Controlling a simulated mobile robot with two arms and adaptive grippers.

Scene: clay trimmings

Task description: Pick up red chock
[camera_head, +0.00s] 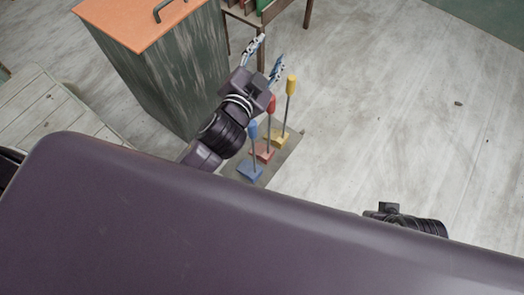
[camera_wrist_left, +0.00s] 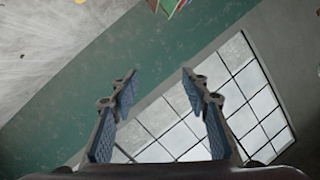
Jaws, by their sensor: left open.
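The red chock (camera_head: 263,151) stands on a grey board on the floor, between a blue chock (camera_head: 250,171) and a yellow chock (camera_head: 279,139). Each has an upright rod with a coloured grip on top; the red grip shows at the upper end of its rod. My left gripper (camera_head: 267,53) is open and empty, above and beyond the chocks in the head view, its fingers pointing away from them. In the left wrist view its two blue-padded fingers (camera_wrist_left: 159,83) are spread with nothing between them. The right gripper's jaws are not seen.
A dark green cabinet (camera_head: 170,80) with an orange top (camera_head: 135,18) stands left of my left arm. A wooden table (camera_head: 262,14) is behind. Pale slats (camera_head: 45,110) lie at the left. The floor at right is mostly clear. A window (camera_wrist_left: 215,100) shows in the wrist view.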

